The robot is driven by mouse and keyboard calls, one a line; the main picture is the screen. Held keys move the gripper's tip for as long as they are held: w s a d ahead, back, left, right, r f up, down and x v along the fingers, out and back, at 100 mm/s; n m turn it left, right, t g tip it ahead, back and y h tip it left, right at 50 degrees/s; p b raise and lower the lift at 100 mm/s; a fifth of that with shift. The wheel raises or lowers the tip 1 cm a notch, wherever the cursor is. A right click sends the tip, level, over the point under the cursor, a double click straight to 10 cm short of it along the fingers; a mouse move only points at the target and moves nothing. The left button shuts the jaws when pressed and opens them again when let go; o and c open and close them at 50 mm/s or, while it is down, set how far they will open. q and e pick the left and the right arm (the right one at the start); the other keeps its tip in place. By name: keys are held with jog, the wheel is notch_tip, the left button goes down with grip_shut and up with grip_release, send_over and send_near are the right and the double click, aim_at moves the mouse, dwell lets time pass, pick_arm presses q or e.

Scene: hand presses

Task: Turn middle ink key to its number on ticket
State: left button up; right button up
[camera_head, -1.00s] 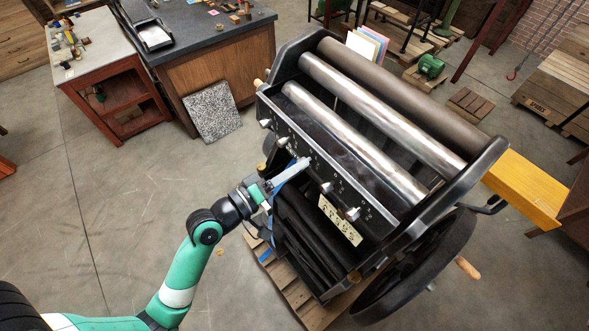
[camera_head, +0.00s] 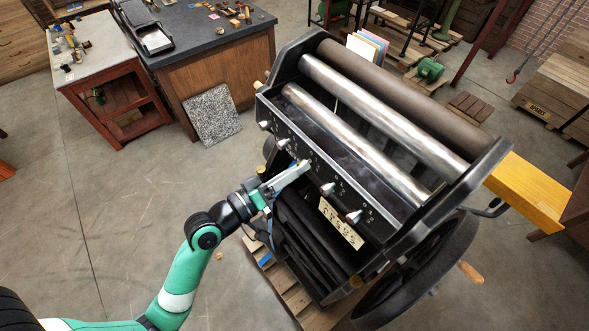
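A black hand press with metal rollers (camera_head: 365,118) stands in the middle of the view. Several pale ink keys run along its front rail, among them two at the left (camera_head: 265,125) (camera_head: 283,143) and two at the right (camera_head: 328,189) (camera_head: 354,216). The middle ink key is hidden behind my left gripper (camera_head: 301,168), whose fingertips are at the rail there. I cannot tell whether the fingers are closed on the key. The cream ticket (camera_head: 341,223) hangs below the right keys; its marks are too small to read. My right gripper is not in view.
A wooden pallet (camera_head: 290,291) lies under the press. A large flywheel with a wooden handle (camera_head: 470,272) is at its right, and a yellow board (camera_head: 527,190) juts out beyond. A speckled slab (camera_head: 212,115) leans on the dark-topped cabinet (camera_head: 215,60). The floor at left is clear.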

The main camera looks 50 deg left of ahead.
pick_arm(q)
jog(key=o, duration=0.3)
jog(key=shift+o, duration=0.2)
jog(key=s, duration=1.1)
jog(key=shift+s+a+r+b, duration=0.15)
jog(key=shift+s+r+b, duration=0.05)
jog(key=shift+s+b, duration=0.15)
